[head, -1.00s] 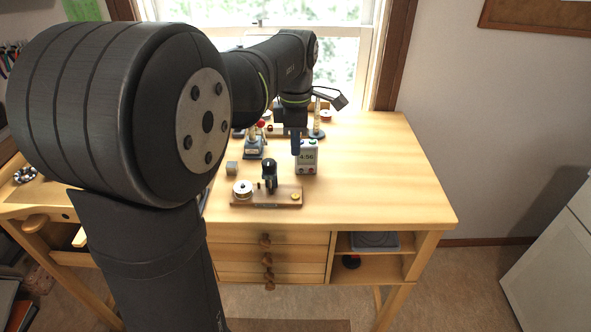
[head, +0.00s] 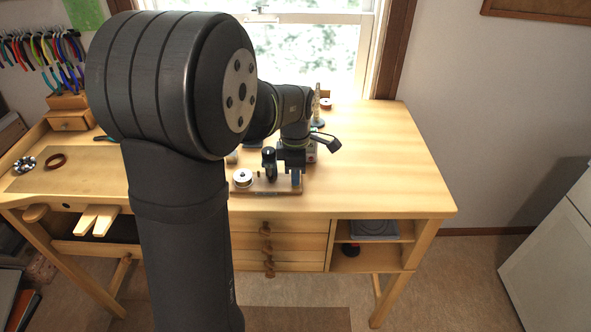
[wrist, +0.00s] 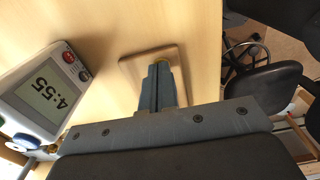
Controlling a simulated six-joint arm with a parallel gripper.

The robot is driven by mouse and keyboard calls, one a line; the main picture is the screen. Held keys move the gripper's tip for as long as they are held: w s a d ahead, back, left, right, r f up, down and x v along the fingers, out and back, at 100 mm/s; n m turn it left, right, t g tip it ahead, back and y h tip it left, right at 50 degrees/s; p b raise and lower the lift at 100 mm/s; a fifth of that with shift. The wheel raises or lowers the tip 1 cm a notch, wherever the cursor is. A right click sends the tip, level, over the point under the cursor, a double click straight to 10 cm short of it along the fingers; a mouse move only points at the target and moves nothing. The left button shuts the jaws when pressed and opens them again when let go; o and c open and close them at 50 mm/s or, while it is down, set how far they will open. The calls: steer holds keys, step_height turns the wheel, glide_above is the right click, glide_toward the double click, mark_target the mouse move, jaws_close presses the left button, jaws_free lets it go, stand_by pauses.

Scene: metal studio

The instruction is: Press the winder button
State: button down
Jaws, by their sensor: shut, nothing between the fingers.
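The winder stands near the front of the bench: a wooden base (head: 266,190) with a white spool (head: 242,177) at its left and a black upright part (head: 269,160) in the middle. My gripper (head: 296,183) is shut and empty, pointing down over the right end of the base. In the wrist view the closed blue-grey fingers (wrist: 159,68) lie over the wooden base end (wrist: 140,62). The yellow button is almost wholly hidden by the fingertips. I cannot tell whether they touch it.
The bench top's right side (head: 390,170) is clear. A black chair (wrist: 265,85) shows beyond the bench edge. Pliers (head: 45,50) hang at the far left.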

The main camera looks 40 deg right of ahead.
steer(key=shift+s+a+f, duration=0.1)
steer(key=shift+a+f, duration=0.1)
steer(key=shift+f, duration=0.8)
steer(key=shift+d+r, duration=0.15)
steer(key=shift+r, duration=0.35)
step_height(320, 180, up, 14)
steer(key=shift+r, duration=0.2)
